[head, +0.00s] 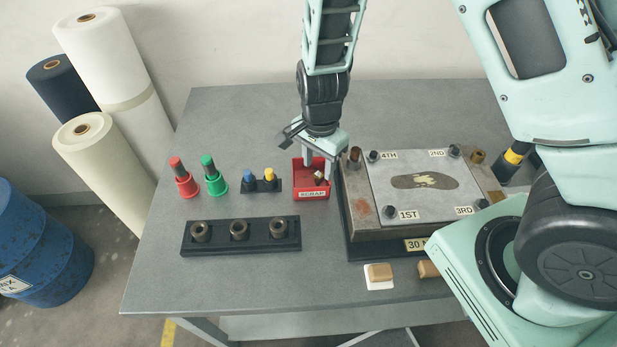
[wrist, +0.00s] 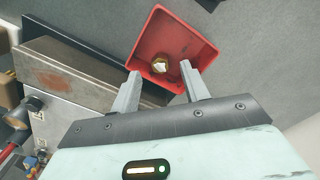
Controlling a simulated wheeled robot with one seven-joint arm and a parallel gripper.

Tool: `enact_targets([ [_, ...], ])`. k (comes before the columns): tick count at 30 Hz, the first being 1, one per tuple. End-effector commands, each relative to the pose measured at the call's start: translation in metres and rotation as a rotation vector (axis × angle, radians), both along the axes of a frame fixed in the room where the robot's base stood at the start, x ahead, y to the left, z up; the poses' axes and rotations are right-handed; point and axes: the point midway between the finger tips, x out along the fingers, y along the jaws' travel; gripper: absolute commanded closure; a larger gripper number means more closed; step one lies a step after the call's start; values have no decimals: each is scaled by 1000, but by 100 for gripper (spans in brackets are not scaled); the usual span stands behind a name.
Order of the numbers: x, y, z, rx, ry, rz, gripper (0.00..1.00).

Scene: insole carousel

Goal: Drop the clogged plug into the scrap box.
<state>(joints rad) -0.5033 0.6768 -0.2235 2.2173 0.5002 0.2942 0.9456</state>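The scrap box (head: 311,194) is a small red open box with a "SCRAP" label on its front, left of the metal mould block. It also shows in the wrist view (wrist: 203,46). The clogged plug (head: 319,178) is a small brass piece; in the wrist view the plug (wrist: 160,66) shows a whitish face and appears inside the box. My gripper (head: 319,170) is right over the box, pointing down. In the wrist view my gripper (wrist: 159,70) has its fingers spread, with gaps between each finger and the plug. Nothing is held.
The mould block (head: 361,215) with a labelled plate (head: 384,178) stands close right of the box. A small dark stand with blue and yellow pieces (head: 260,184) is close left. Red (head: 184,182) and green (head: 214,180) tools and a black rack (head: 240,245) are further left.

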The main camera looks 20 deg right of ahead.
Motion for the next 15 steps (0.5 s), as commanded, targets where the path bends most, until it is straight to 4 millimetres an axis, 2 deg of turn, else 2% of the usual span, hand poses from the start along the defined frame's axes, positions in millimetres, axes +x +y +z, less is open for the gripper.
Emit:
enact_targets([
  [9, 0, 0, 4, 0, -1, 1, 55],
  [11, 1, 0, 9, 0, -3, 1, 55],
  [15, 1, 1, 34, 1, -5, 3, 55],
])
